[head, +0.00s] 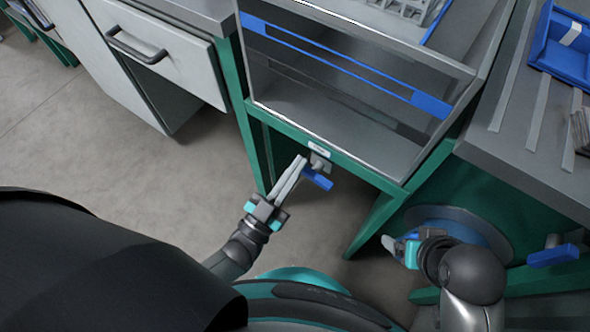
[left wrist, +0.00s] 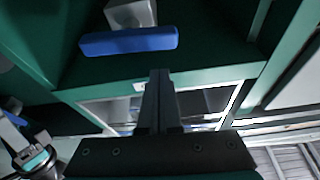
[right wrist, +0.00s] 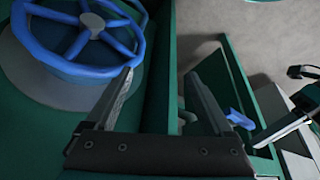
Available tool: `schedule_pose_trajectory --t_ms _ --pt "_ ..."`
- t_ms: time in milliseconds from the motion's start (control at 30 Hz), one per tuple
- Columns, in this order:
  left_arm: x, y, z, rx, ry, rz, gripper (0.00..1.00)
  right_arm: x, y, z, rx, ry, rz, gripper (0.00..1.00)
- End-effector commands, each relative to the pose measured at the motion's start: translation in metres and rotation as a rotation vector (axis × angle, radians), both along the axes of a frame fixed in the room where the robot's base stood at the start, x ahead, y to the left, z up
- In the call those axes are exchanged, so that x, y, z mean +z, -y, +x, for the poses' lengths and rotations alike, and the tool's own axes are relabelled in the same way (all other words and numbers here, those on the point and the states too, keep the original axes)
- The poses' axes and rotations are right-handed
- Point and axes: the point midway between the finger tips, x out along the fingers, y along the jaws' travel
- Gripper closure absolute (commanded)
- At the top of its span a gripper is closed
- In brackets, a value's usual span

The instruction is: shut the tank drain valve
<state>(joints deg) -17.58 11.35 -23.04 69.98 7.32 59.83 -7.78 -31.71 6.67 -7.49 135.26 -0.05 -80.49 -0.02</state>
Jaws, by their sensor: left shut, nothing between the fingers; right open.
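The drain valve has a grey body (head: 319,162) and a blue lever (head: 318,179) on the tank's green front frame (head: 372,176), below a small white label. The lever lies roughly parallel to that frame edge. It shows as a blue bar in the left wrist view (left wrist: 128,42) and small in the right wrist view (right wrist: 240,120). My left gripper (head: 302,160) is shut and empty, its tips beside the lever's left end; I cannot tell whether they touch it. My right gripper (right wrist: 160,78) is open and empty, lower right of the valve in the head view.
A blue handwheel (right wrist: 90,28) is close to my right gripper. Another blue handle (head: 553,256) is at the far right. A drawer cabinet (head: 160,50) stands left; a grey bench (head: 500,150) with a blue tray (head: 562,50) stands right. Floor at left is clear.

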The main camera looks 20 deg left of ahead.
Motion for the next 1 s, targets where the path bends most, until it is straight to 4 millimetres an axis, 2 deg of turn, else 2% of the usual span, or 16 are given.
schedule_pose_trajectory --t_ms 200,400,633,800,1000 --pt "0.015 -0.001 0.005 0.0 -0.002 0.0 1.0 -0.025 -0.001 0.0 0.001 -0.037 -0.003 0.14" --pt "-0.006 -0.018 -0.042 0.0 -0.007 0.0 1.0 -0.029 -0.001 0.0 0.001 -0.038 -0.003 0.14" --pt "-0.018 -0.03 -0.074 0.0 -0.002 0.001 1.0 -0.027 -0.001 0.001 0.001 -0.034 -0.003 0.14" --pt "-0.02 -0.033 -0.083 0.0 -0.001 0.0 1.0 -0.026 -0.001 0.0 0.001 -0.033 -0.002 0.14" --pt "-0.02 -0.033 -0.083 0.0 -0.001 0.0 1.0 -0.025 -0.001 0.0 0.002 -0.033 -0.003 0.14"
